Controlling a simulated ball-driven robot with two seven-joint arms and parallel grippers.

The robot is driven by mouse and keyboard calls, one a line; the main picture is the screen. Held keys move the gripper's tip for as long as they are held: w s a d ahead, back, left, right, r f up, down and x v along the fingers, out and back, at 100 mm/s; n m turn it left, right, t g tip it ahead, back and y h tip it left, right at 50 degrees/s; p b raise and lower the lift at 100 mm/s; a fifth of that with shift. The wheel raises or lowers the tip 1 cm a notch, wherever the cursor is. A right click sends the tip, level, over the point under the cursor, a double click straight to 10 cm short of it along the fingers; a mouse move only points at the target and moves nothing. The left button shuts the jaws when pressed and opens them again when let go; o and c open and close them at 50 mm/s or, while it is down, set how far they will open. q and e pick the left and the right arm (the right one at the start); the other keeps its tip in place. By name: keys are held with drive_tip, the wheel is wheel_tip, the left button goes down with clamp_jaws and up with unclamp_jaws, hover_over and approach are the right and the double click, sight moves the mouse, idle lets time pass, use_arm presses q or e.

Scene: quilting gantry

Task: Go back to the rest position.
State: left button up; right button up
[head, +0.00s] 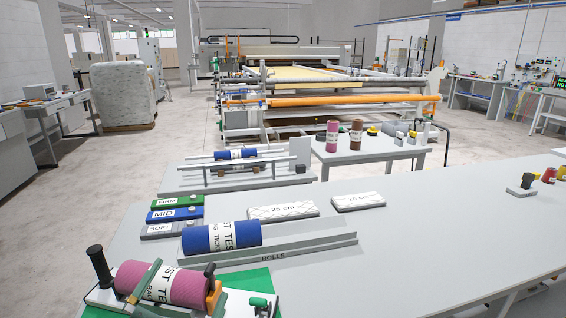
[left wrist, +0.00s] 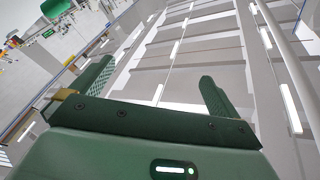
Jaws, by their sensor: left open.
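My left gripper (head: 188,282) is at the lower left of the head view, pointing up, with its green fingers spread. It overlaps the front of a pink labelled roll (head: 190,284) in the picture; I cannot tell how far apart they are. In the left wrist view the fingers (left wrist: 152,84) stand apart with nothing between them, and the ceiling shows beyond. The pink roll lies in a holder with a black knob (head: 95,252) and an orange clamp (head: 214,298). My right gripper is in neither view.
A blue roll (head: 221,237) lies in a tray marked ROLLS (head: 310,246). FIRM, MID and SOFT blocks (head: 175,214) and two white quilted pads (head: 283,210) lie behind. The table's right half (head: 430,240) is mostly clear. A quilting gantry (head: 330,85) stands at the back.

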use_arm(q)
drive_tip(key=s+a+f+n+g+y, duration=0.1)
drive_tip(key=s+a+f+g+y, duration=0.3)
drive_tip(key=s+a+f+g, duration=0.5)
drive_tip(key=s+a+f+g+y, duration=0.45)
drive_tip(key=s+f, duration=0.55)
drive_tip(key=f, duration=0.4)
drive_tip(key=s+d+f+n+g+h+p, duration=0.1)
drive_tip(key=s+d+f+h+p, duration=0.15)
drive_tip(key=f+p, duration=0.4)
drive_tip(key=s+d+f+g+h+p, duration=0.2)
drive_tip(key=s+f+p, duration=0.15)
drive_tip(key=f, duration=0.65)
drive_tip(key=s+f+n+g+p, duration=0.1)
drive_tip(key=s+f+p, duration=0.1)
drive_tip(key=s, duration=0.6)
drive_tip(key=s+f+n+g+p, duration=0.1)
drive_tip(key=s+f+p, duration=0.2)
drive_tip(key=s, duration=0.4)
drive_tip(key=shift+s+a+f+n+h+p, duration=0.25)
drive_tip(key=shift+s+f+n+h+p, duration=0.15)
drive_tip(key=shift+p, duration=0.1)
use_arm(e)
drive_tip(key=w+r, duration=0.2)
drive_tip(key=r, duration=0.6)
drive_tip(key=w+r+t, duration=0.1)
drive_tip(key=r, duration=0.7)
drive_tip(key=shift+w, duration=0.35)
